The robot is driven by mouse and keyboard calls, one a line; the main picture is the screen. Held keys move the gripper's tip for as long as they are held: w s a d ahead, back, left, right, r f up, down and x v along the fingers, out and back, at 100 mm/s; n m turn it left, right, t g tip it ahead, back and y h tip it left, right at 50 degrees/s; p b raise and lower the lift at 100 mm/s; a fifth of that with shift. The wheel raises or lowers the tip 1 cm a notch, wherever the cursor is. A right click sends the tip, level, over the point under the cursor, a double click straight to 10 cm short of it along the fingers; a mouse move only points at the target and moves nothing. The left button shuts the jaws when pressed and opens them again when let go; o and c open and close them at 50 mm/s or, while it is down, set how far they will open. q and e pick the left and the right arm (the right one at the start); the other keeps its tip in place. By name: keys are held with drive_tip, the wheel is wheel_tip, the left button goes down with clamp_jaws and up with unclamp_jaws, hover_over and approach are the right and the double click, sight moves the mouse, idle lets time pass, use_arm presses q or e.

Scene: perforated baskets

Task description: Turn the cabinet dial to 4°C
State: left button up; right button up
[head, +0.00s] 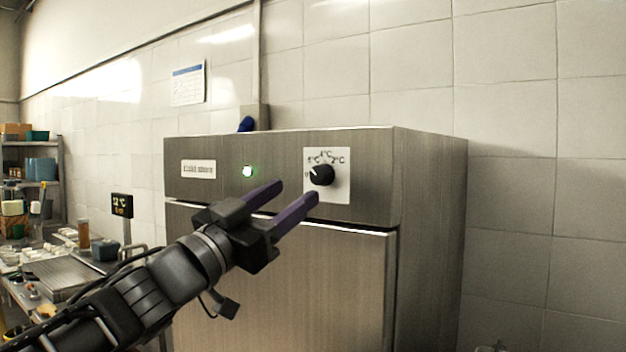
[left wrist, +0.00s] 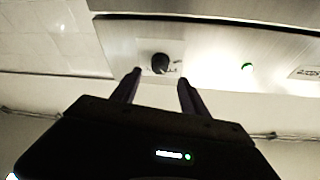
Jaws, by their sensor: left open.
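The cabinet (head: 290,280) is brushed steel with a control strip along its top front. Its black dial (head: 321,175) sits on a white plate (head: 341,187) with temperature marks. The dial's white pointer line is toward the upper left, away from the 4°C mark at the top; the exact mark is hard to read. My left gripper (head: 298,192) is open and empty, its purple fingers pointing at the dial from lower left, apart from it. In the left wrist view, the dial (left wrist: 160,63) shows beyond and between the two fingertips (left wrist: 160,76). My right gripper is not in view.
A green light (head: 247,171) and a label (head: 198,169) are on the cabinet strip. A small display (head: 122,205) reading about 12°C stands at left, by a cluttered bench (head: 70,275). A tiled wall (head: 520,200) is behind; the space before the cabinet is clear.

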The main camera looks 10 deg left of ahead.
sight(316, 177)
use_arm(q)
drive_tip(key=x, duration=0.6)
drive_tip(key=shift+w+d+p, duration=0.2)
drive_tip(key=shift+w+p, duration=0.1)
drive_tip(key=shift+p, duration=0.05)
clamp_jaws()
